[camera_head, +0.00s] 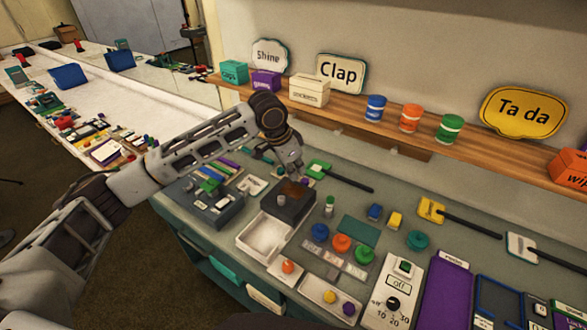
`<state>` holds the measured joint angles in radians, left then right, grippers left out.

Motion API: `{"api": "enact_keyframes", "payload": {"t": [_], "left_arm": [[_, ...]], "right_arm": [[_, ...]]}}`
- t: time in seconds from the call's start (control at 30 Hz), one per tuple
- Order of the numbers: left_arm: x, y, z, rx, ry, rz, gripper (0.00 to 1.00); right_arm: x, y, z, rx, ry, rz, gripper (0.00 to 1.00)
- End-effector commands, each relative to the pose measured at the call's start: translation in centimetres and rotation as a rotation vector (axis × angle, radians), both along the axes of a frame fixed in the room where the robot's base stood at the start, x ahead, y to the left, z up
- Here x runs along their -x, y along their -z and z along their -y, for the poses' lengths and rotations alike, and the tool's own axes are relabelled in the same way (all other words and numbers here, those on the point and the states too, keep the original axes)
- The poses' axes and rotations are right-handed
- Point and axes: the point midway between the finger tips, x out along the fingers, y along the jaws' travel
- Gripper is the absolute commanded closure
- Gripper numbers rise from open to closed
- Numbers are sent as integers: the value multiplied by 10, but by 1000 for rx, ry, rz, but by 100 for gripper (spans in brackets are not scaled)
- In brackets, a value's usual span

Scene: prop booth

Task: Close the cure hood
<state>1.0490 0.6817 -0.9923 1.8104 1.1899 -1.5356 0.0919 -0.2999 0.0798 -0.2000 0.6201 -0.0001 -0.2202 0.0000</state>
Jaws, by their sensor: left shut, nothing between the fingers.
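What looks like the cure hood (293,207) is a dark box with a brownish top and a small grey knob on its front. It stands at the back of a white, shallow tray (264,238), whose front part is uncovered. My left gripper (296,174) is shut and empty. It points down at the back edge of the hood, and I cannot tell whether it touches. My left arm comes in from the left across the bench. My right gripper is not in view.
A dark grey device (205,207) stands left of the hood. Coloured round pots (341,243) and a small bottle (329,206) stand to its right. A white switch box (398,292) marked "off" is at the front right. A wooden shelf (390,130) with cups and signs runs behind.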

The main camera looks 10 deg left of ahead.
Motion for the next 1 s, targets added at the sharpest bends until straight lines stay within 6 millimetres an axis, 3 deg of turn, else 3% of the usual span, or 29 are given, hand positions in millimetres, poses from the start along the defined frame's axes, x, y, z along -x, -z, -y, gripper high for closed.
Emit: {"api": "enact_keyframes", "payload": {"t": [0.63, 1.0], "left_arm": [[-17, 74, 19, 0, -2, -3, 100], [0, 72, -1, -1, -1, 0, 100]], "right_arm": [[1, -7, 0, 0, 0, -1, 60], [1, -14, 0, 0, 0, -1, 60]]}}
